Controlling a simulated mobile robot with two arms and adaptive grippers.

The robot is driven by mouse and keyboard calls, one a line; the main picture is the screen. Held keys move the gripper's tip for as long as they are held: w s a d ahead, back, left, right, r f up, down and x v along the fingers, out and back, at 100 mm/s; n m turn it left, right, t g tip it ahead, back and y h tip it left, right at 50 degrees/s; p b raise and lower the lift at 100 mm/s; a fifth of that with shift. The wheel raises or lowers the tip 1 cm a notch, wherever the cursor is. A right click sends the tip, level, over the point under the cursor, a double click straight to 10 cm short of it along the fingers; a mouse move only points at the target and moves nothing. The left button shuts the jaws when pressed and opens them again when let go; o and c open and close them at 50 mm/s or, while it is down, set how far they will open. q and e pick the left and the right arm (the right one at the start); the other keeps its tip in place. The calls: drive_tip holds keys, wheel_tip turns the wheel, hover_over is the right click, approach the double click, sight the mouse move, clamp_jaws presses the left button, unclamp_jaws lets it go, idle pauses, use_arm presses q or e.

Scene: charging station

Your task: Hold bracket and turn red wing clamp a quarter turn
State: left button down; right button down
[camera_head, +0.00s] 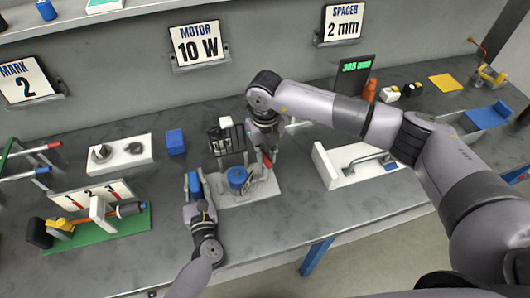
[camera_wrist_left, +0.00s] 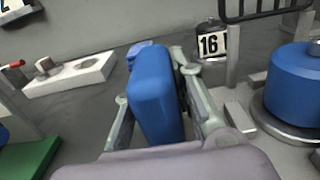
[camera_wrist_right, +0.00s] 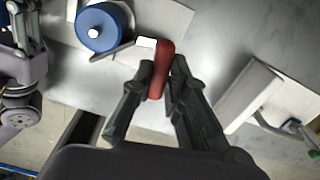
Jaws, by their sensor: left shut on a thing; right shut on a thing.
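A light fixture plate (camera_head: 264,192) carries a blue round drum (camera_head: 237,177) and a black rack (camera_head: 228,141). My left gripper (camera_wrist_left: 160,95) is shut on an upright blue block-like bracket (camera_wrist_left: 153,90) at the plate's left side; the bracket also shows in the head view (camera_head: 194,182). My right gripper (camera_wrist_right: 160,80) comes down from above and is shut on the red wing clamp (camera_wrist_right: 161,68), right of the drum. In the head view only a small red part of the clamp (camera_head: 267,159) shows beside the gripper. A white-tipped piece lies between clamp and drum in the right wrist view.
A white tray with a grey handle (camera_head: 350,165) stands to the right. A blue block (camera_head: 175,141), a white block with metal parts (camera_head: 122,153) and a green numbered fixture (camera_head: 130,222) stand to the left. The table's front edge is close to my left arm.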

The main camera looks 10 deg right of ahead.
drive_tip(key=shift+m, duration=0.5)
drive_tip(key=c, duration=1.6)
unclamp_jaws()
drive_tip(key=shift+o, duration=0.2)
wheel_tip(320, 180, up, 12)
use_arm(q)
drive_tip(key=c, duration=1.3)
unclamp_jaws()
